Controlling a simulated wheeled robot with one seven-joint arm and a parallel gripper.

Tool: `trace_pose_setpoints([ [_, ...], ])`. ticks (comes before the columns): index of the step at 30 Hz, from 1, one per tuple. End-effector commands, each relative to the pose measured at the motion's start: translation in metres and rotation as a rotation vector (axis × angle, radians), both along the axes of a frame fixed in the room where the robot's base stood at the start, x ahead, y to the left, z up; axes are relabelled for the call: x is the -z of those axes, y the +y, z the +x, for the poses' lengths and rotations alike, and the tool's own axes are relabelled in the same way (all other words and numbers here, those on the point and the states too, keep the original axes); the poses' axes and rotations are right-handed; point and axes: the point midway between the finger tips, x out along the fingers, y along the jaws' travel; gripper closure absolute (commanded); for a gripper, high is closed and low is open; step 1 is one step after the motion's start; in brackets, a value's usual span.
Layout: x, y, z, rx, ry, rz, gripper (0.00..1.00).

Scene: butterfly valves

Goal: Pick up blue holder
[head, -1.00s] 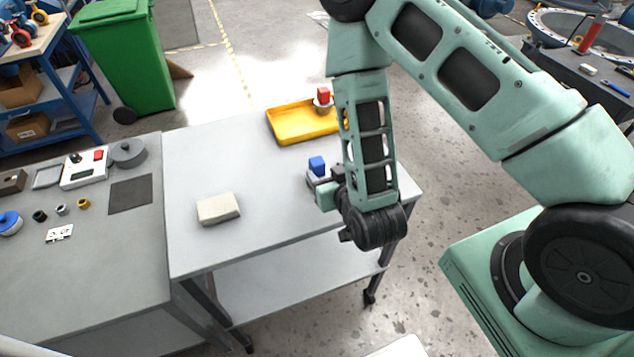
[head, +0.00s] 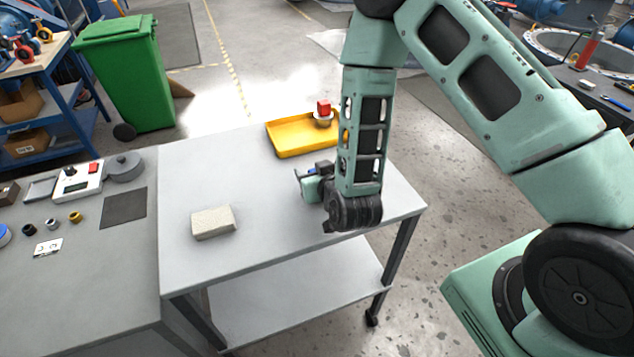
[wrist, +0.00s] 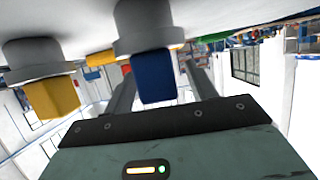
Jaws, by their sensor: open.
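The blue holder, a blue block with a grey round base, shows in the wrist view (wrist: 155,75), which appears upside down. In the head view only a sliver of blue shows beside my gripper (head: 308,174); the rest is hidden by it. My gripper is open, low over the right part of the table. In the wrist view its two fingers (wrist: 162,88) reach out on either side of the blue block. Whether they touch it I cannot tell.
A yellow block on a grey base (wrist: 52,95) stands near the blue one. A yellow tray (head: 290,150) with a red-topped holder (head: 324,110) lies at the table's back. A beige block (head: 213,223) lies front left. The table's middle is clear.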

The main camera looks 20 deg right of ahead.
Motion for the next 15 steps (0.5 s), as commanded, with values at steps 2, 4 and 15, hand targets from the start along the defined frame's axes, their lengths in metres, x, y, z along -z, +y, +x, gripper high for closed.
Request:
trace_pose_setpoints([
  [2,0.0013,-0.0002,0.0031,0.001,0.000,0.000,0.44],
  [4,0.0020,-0.0002,0.0035,0.000,0.001,-0.001,0.44],
  [15,0.0019,0.0001,0.0031,0.000,0.000,0.000,1.00],
])
